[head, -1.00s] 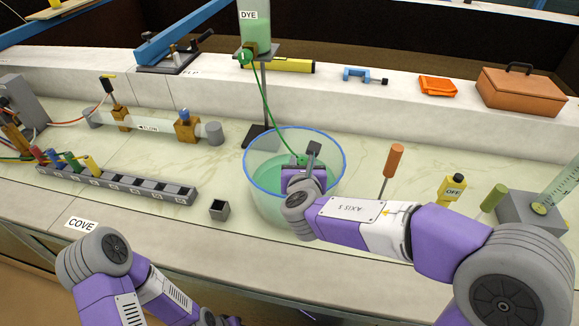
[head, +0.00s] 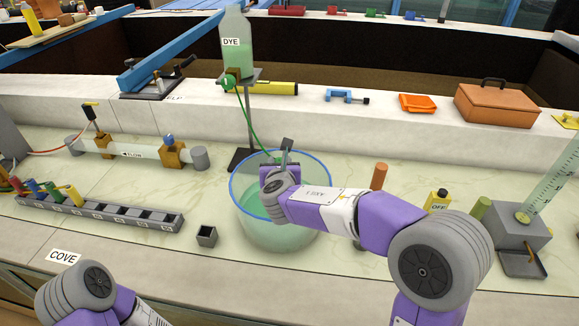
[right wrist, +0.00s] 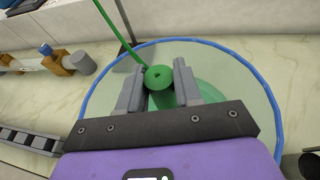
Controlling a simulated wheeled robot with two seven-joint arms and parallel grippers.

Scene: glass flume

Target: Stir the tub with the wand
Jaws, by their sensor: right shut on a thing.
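The tub (head: 310,215) is a clear round vessel with a blue rim, holding pale green liquid. It stands on the pale bench at the middle of the head view. My right gripper (right wrist: 160,78) is over the tub, inside its rim. It is shut on the wand (right wrist: 159,77), a green cylinder with a small hole in its top face, seen nearly end-on between the fingers. A thin green hose (head: 247,118) runs down to it from the dye bottle's valve. I cannot tell how deep the wand's lower end sits. My left gripper is outside the view.
The dye bottle (head: 235,50) stands on its stand behind the tub.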

